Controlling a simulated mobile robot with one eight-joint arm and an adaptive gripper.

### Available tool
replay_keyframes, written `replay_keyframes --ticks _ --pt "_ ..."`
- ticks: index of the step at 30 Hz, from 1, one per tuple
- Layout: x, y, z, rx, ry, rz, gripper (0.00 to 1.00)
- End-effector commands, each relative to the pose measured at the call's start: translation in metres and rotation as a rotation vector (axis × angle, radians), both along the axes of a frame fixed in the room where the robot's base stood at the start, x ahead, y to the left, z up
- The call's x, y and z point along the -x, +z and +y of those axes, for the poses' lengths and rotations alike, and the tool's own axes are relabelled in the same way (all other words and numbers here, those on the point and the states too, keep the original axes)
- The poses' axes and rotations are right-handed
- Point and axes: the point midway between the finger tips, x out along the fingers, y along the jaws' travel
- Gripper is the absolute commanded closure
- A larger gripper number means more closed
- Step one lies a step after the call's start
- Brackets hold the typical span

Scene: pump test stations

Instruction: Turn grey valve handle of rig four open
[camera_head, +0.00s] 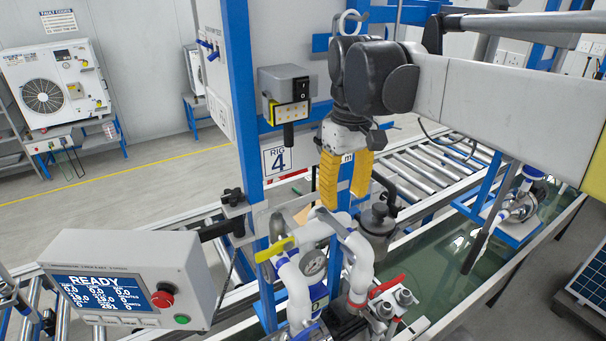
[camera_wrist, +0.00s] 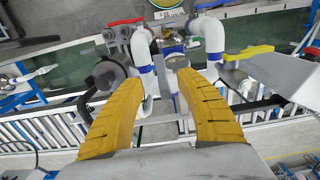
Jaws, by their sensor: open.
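Rig four's label (camera_head: 279,159) is on a blue post. White pipework (camera_head: 358,255) with a round gauge (camera_head: 313,262) stands at its foot. A yellow valve handle (camera_head: 276,249) is at the left of the pipes, and a red handle (camera_head: 387,286) is at the lower right. In the wrist view the yellow handle (camera_wrist: 248,52) is at the right and a red handle (camera_wrist: 125,22) at the upper left.
A control box (camera_head: 130,277) with a READY screen stands at the left front. A grey switch box (camera_head: 287,92) is on the post. A dark grey canister (camera_head: 378,226) stands close right of the pipes. Roller conveyors (camera_head: 431,168) and a water tank (camera_head: 450,262) lie behind and right.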

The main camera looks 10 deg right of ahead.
Motion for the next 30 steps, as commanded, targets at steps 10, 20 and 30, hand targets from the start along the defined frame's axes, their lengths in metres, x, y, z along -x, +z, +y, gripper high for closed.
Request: replay_keyframes --ticks 10,20,30 --pt "-0.001 -0.066 0.0 0.0 -0.001 -0.002 0.58" --pt "0.0 -0.086 0.0 0.0 -0.001 -0.002 0.58" --pt "0.0 -0.086 0.0 0.0 -0.001 -0.002 1.0"
